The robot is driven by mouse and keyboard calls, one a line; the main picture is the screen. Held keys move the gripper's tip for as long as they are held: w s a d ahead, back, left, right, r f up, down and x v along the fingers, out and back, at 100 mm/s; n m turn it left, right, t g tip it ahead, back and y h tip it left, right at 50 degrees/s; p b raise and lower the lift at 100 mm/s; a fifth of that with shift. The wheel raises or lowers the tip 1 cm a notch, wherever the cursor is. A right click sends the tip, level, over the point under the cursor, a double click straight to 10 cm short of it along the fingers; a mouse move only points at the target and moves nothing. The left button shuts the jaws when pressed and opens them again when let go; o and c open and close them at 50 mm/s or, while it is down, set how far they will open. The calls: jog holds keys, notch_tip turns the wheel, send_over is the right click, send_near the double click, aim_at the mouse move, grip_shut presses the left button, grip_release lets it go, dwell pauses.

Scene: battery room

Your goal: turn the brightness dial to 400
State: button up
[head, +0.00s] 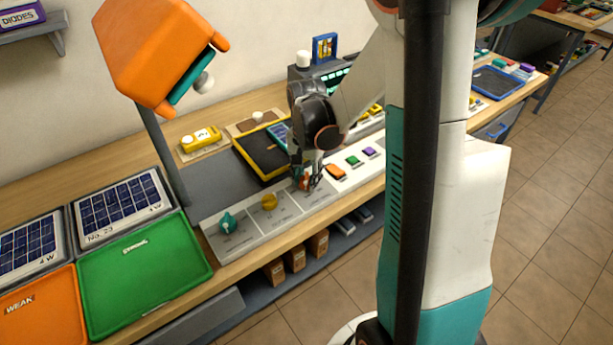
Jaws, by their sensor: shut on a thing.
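A pale control panel (285,217) runs along the front of the workbench. A teal dial (227,222) and a yellow dial (269,201) stand on its left part. My gripper (306,182) reaches down to the panel right of the yellow dial. It is shut on an orange-red dial (303,178), which its fingers largely cover. The panel's labels are too small to read, so the dial's setting and which dial is marked brightness cannot be told.
An orange rocker (335,171), a green button (353,161) and a purple button (370,152) sit close right of my gripper. A large orange lamp (150,50) overhangs the bench. A green tray (145,262) lies at left, and a yellow-edged black tray (262,153) lies behind.

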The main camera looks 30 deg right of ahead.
aim_at(306, 176)
jog(key=m, duration=0.4)
jog(key=shift+m, duration=2.8)
jog(key=o, duration=1.1)
jog(key=shift+r, duration=0.1)
notch_tip(306, 176, up, 12)
jog(key=shift+f, duration=0.1)
